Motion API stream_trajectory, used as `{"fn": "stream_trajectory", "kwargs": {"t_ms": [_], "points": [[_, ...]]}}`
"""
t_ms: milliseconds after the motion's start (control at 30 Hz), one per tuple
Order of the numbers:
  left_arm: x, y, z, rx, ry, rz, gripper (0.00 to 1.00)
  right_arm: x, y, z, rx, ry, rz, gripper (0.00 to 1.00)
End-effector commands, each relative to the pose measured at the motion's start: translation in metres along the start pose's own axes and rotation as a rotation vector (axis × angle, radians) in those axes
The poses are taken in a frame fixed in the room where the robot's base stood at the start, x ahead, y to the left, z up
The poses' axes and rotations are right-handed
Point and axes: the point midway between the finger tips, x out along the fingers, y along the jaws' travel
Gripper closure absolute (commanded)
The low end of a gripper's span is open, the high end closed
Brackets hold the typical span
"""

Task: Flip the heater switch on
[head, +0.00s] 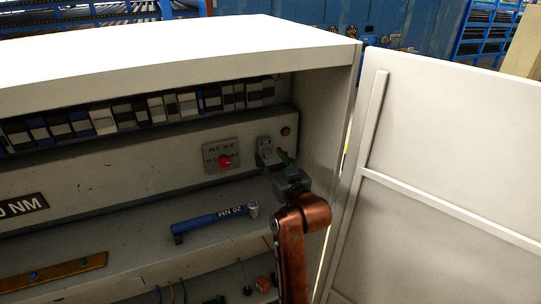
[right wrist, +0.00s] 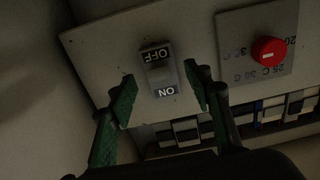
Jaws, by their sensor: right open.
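The heater switch (head: 264,145) is a small grey switch on the panel inside the open cabinet. In the right wrist view the switch (right wrist: 159,72) shows the labels OFF and ON, upside down, with a pale lever between them. I cannot tell for certain which way the lever is set. My right gripper (head: 283,157) is at the panel, just right of the switch in the head view. In the right wrist view its green fingertips (right wrist: 160,95) are apart, one on each side of the switch, with nothing held. My left gripper is in neither view.
A red knob (head: 224,161) on a marked plate is left of the switch. A row of breakers (head: 140,108) runs above. A blue torque wrench (head: 212,218) lies on the shelf below. The cabinet's right wall and open door (head: 450,150) bound the right side.

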Motion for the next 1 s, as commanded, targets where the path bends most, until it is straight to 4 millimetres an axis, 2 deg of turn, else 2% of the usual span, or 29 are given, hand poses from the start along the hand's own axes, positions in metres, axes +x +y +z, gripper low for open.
{"fn": "stream_trajectory", "kwargs": {"t_ms": [100, 167, 267, 600, 833, 1000], "points": [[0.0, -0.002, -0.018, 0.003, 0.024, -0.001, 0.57, 0.002, -0.001, 0.001, 0.0, 0.0, -0.002, 0.54], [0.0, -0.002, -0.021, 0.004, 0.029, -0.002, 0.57, 0.002, -0.001, 0.001, 0.0, 0.0, -0.002, 0.54], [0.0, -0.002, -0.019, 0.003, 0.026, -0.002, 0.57, 0.001, -0.001, 0.001, 0.0, 0.0, -0.001, 0.55], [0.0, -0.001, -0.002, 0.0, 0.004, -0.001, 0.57, 0.001, -0.001, 0.001, 0.0, 0.0, -0.001, 0.79], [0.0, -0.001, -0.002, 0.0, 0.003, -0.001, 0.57, 0.001, -0.001, 0.001, 0.0, 0.0, -0.001, 0.94], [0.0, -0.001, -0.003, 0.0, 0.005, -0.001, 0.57, 0.001, -0.001, -0.001, -0.001, -0.008, -0.001, 0.95]]}}
